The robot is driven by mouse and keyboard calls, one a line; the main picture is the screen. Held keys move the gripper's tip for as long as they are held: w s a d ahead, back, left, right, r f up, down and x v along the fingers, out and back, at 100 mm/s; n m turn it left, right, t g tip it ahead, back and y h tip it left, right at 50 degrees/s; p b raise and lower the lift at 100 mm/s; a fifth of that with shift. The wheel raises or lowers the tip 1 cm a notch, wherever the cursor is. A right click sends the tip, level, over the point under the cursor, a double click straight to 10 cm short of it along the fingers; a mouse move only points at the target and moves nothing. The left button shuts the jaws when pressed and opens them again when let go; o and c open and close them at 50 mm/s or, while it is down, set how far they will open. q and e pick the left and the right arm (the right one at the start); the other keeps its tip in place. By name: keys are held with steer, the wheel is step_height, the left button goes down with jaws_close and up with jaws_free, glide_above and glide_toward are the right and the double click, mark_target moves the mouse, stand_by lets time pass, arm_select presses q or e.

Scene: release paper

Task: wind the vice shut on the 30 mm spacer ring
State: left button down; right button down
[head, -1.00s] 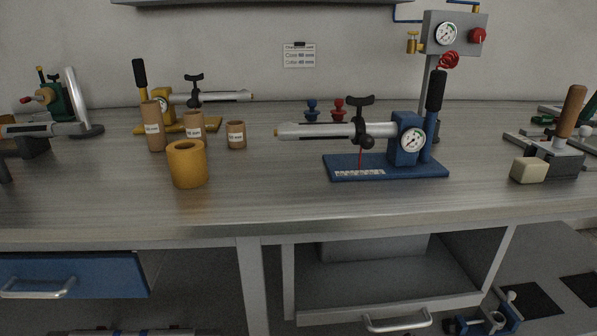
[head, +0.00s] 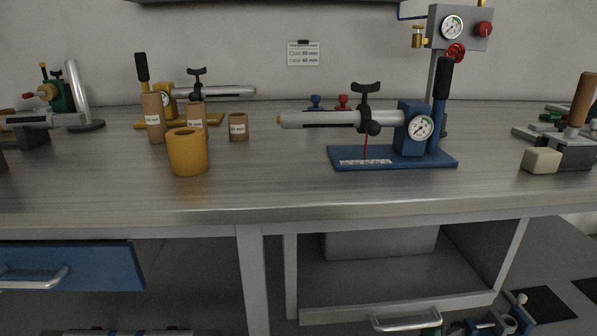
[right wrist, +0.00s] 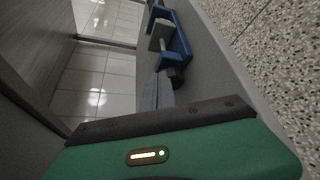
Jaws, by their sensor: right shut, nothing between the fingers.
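Three brown labelled rings stand at the left of the bench: a tall one (head: 154,132), a middle one (head: 196,108) and a short one (head: 239,133). The short one looks like the 30 mm ring, though its label is small. My left gripper is not in view.
A yellow ring (head: 187,152) stands in front of the brown ones. A blue stand (head: 393,161) holds a silver cylinder and gauge at centre. A cream block (head: 541,160) lies at the right. A blue drawer (head: 85,268) sticks out at left. The bench front is clear.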

steer(key=shift+d+r, duration=0.2)
steer(key=shift+d, duration=0.2)
steer(key=shift+d+f, duration=0.1)
steer(key=shift+d, duration=0.05)
steer(key=shift+w, duration=0.1)
steer(key=shift+s+f+p, duration=0.4)
steer(key=shift+p, duration=0.6)
steer(key=shift+s+f, duration=0.2)
steer(key=shift+f, duration=0.15)
steer(key=shift+s+d+f, duration=0.1)
steer(key=shift+s+f, duration=0.05)
steer(key=shift+f, duration=0.35)
steer(key=shift+f, duration=0.1)
steer(key=shift+p, duration=0.4)
